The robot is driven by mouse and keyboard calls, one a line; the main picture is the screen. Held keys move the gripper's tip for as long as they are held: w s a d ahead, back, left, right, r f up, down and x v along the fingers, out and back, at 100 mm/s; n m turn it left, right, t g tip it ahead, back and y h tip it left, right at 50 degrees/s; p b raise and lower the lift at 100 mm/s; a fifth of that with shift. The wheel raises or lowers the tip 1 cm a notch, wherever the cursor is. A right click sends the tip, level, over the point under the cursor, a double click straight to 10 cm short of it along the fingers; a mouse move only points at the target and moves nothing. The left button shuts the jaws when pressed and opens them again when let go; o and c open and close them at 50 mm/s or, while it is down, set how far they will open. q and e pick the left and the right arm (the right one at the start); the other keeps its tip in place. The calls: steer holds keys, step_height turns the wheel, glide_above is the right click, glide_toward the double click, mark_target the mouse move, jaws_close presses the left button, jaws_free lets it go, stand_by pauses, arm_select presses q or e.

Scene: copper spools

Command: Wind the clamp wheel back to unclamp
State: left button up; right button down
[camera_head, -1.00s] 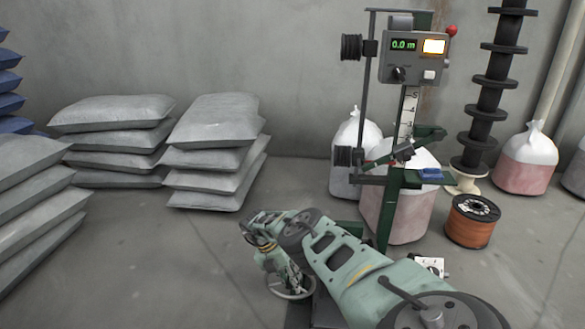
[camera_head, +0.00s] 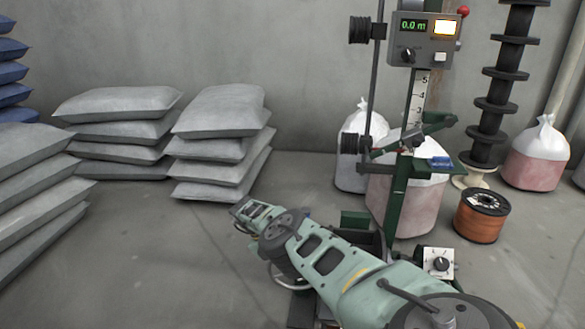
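The clamp wheel, a pale grey ring (camera_head: 279,284), shows low in the middle of the head view. My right arm comes in from the lower right and crosses over it, hiding much of the wheel. My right gripper (camera_head: 243,209) is at the far end of this arm, up and left of the wheel and apart from its visible rim. It is small and seen from behind, so its opening is unclear. The green measuring stand (camera_head: 398,205) rises behind the arm. My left gripper is not in view.
A display box (camera_head: 424,40) reads 0.0 m. A knob box (camera_head: 438,262) sits right of my arm, near an orange copper spool (camera_head: 482,217). White-and-pink sacks (camera_head: 534,155) and a dark spool stack (camera_head: 495,105) stand behind. Grey bags (camera_head: 222,135) are piled left; floor before them is clear.

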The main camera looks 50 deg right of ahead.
steer(key=shift+w+d+r, duration=0.15)
steer(key=shift+r, duration=0.05)
stand_by(0.3)
steer(key=c, duration=1.8)
jaws_free()
steer(key=shift+c, duration=0.2)
steer(key=shift+o, duration=1.4)
steer(key=shift+f, duration=0.15)
steer(key=v, duration=0.7)
steer(key=shift+a+r, duration=0.25)
steer(key=shift+a, duration=0.05)
steer(key=shift+f, duration=0.1)
